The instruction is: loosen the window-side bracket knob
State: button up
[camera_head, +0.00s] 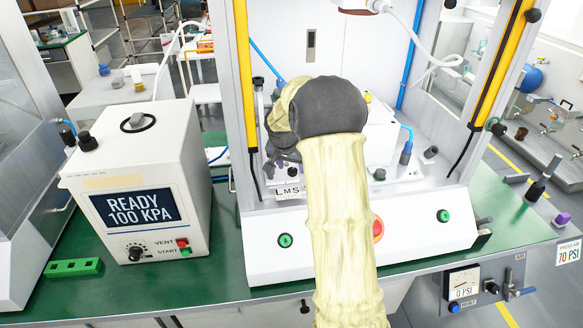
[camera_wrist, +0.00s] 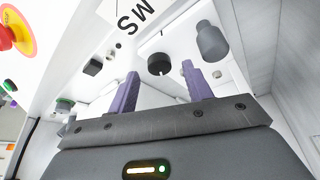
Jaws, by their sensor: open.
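A black round knob (camera_wrist: 160,64) shows in the wrist view on a white surface inside the press, framed between the purple fingertips of my gripper (camera_wrist: 159,72). The fingers are apart with nothing held between them. I cannot tell how far the tips are from this knob, or whether it is the window-side bracket knob. Black knobs also show at the right yellow-striped upright, one high (camera_head: 533,15) and one lower (camera_head: 498,129).
A grey cylindrical fitting (camera_wrist: 212,42) stands close to the right finger. A red emergency stop (camera_wrist: 14,32) is at the upper left there. In the head view, a white box reading READY 100 KPA (camera_head: 137,190) stands left on the green bench (camera_head: 110,302). A gauge (camera_head: 463,284) hangs in front.

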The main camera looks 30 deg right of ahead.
jog(key=shift+x, duration=1.05)
jog(key=c, duration=1)
jog(key=shift+r+n+p, duration=0.1)
jog(key=shift+n+p, duration=0.25)
jog(key=shift+n, duration=0.15)
jog(key=n+p, duration=0.1)
jog(key=n, duration=0.1)
jog(key=n+t+y+p, duration=0.1)
jog(key=p, duration=0.1)
jog(key=shift+s+d+r+n, duration=0.1)
jog(key=shift+d+r+n, duration=0.05)
jog(key=shift+n, duration=0.25)
jog(key=shift+n+y+p, duration=0.5)
jog(key=shift+n+p, duration=0.2)
jog(key=shift+p, duration=0.05)
jog(key=shift+f, duration=0.25)
